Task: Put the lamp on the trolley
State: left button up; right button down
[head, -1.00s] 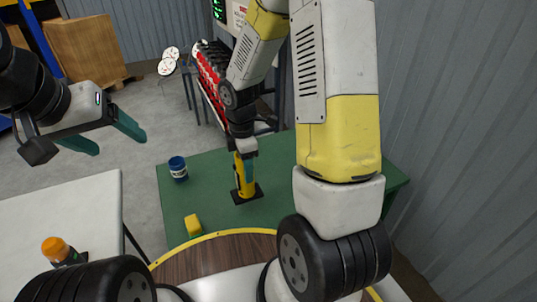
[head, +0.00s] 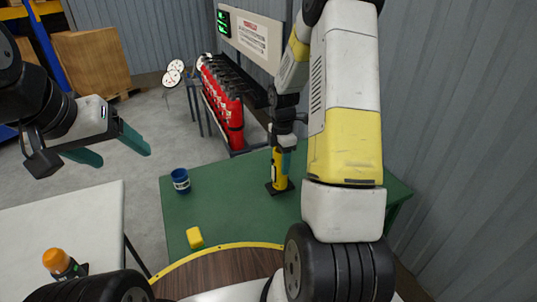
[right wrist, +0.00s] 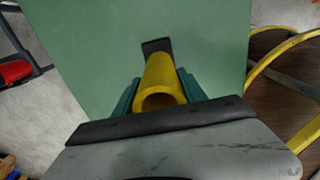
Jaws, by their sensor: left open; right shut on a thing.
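The yellow lamp (head: 277,172), with a black base, is upright over the green table (head: 225,215). I cannot tell whether its base touches the top. My right gripper (head: 284,160) is shut on the lamp's body from above. In the right wrist view the lamp (right wrist: 160,85) is between the teal fingers of the gripper (right wrist: 160,97). My left gripper (head: 115,150) is open and empty, high at the left. A white-topped stand (head: 90,215) is at the left; I cannot tell whether it is the trolley.
A blue can (head: 180,181) and a yellow block (head: 195,237) are on the green table. An orange-capped bottle (head: 58,262) is on the white top, whose middle looks clear. Red extinguishers (head: 225,110) stand in a rack behind. A grey wall (head: 455,120) rises at the right.

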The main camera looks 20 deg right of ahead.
jog(key=shift+f, duration=1.3)
jog(key=c, duration=0.6)
grip_release()
jog(key=shift+c, duration=0.2)
